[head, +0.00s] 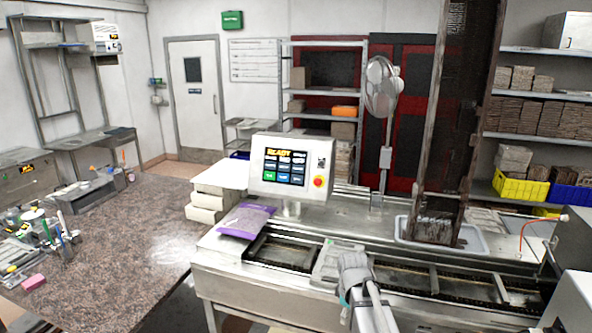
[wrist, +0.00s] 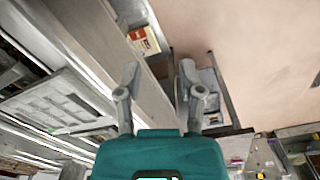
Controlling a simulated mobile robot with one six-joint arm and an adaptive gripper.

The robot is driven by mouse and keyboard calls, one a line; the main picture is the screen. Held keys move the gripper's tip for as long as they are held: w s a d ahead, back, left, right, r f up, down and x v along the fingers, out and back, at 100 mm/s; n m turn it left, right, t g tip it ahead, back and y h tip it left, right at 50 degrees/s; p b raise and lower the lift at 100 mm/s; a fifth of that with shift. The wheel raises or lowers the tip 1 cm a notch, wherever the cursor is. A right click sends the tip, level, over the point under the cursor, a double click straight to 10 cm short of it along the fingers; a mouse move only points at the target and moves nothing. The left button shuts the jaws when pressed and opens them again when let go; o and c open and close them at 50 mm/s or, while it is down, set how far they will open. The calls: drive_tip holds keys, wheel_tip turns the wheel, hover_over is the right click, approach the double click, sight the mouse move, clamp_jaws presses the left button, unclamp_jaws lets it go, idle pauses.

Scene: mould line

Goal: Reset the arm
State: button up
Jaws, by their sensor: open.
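My gripper (wrist: 159,78) is open in the wrist view, with its two grey fingers apart and nothing between them. Its teal body fills the bottom middle of that view. In the head view my arm rises from the bottom edge over the front of the metal line, and only a bit of teal shows beside it, so the fingers are hidden there. A light grey mould-like piece (head: 326,262) lies on the conveyor line (head: 420,278) just left of my arm. A grey piece with several compartments (wrist: 62,102) shows left of the fingers in the wrist view.
A tall dark frame (head: 447,130) rises at the right. A speckled table (head: 130,245) with tools and a pink block (head: 33,283) is left.

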drive_tip(key=s+d+f+m+b, duration=0.1)
drive_tip(key=s+f+m+b, duration=0.7)
drive_tip(key=s+f+m, duration=0.1)
drive_tip(key=s+m, duration=0.1)
drive_tip(key=s, duration=0.1)
drive_tip(key=shift+s+d, duration=0.4)
